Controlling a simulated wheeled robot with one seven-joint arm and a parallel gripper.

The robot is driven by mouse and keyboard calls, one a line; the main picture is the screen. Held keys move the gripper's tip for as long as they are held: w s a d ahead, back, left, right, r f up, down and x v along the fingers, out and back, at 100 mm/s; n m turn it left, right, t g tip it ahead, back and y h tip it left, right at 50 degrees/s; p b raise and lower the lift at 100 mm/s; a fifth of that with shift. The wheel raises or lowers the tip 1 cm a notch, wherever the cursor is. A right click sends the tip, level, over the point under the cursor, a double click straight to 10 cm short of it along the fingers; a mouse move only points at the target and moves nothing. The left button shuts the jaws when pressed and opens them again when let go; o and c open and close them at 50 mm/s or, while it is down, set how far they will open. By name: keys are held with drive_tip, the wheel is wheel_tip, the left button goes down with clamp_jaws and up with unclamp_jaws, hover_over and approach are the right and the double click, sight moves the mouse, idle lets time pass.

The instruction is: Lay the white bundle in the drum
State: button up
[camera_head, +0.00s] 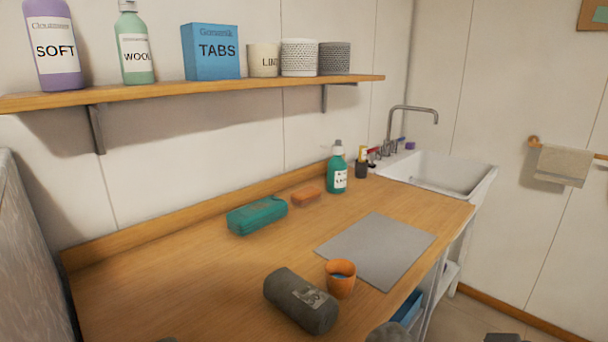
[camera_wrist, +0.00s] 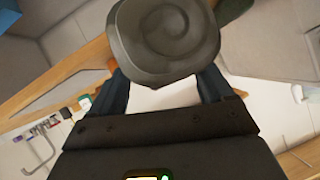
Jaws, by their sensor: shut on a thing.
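My gripper (camera_wrist: 164,73) is shut on a rolled bundle (camera_wrist: 164,35) in the wrist view. Its spiral end faces the camera, between the two dark fingers. The bundle looks dark grey here, not white, and it may be in shade. In the head view, a grey rounded shape (camera_head: 390,333) shows at the bottom edge; I cannot tell whether it is this bundle. Another roll, a dark grey one with a pale label (camera_head: 300,300), lies on the counter. I see no drum in either view.
The wooden counter (camera_head: 170,285) holds a teal case (camera_head: 257,216), an orange block (camera_head: 306,197), a green bottle (camera_head: 337,170), a grey mat (camera_head: 380,250) and an orange cup (camera_head: 340,279). A white sink (camera_head: 440,172) is at its far end. A shelf (camera_head: 200,92) hangs above.

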drive_tip(key=d+f+m+t+h, duration=0.1)
drive_tip(key=f+m+t+h, duration=0.1)
drive_tip(key=f, duration=0.5)
drive_tip(key=w+d+f+m+t+h, duration=0.1)
drive_tip(key=f+m+h, duration=0.3)
drive_tip(key=f, duration=0.3)
drive_tip(key=w+d+f+m+t+h, duration=0.1)
drive_tip(key=f+m, duration=0.3)
drive_tip(key=f, duration=0.4)
drive_tip(key=shift+w+d+t+h, duration=0.15)
drive_tip(key=shift+d+t+h, duration=0.15)
drive_tip(key=shift+t+h, duration=0.55)
drive_tip(key=shift+w+d+f+m+h, duration=0.15)
drive_tip(key=shift+f+m+h, duration=0.25)
drive_tip(key=shift+f, duration=0.3)
drive_tip(key=shift+w+d+f+m+h, duration=0.1)
drive_tip(key=shift+f+m+h, duration=0.2)
drive_tip(key=shift+f+h, duration=0.25)
drive_tip(key=shift+f, duration=0.1)
drive_tip(key=shift+d, duration=0.15)
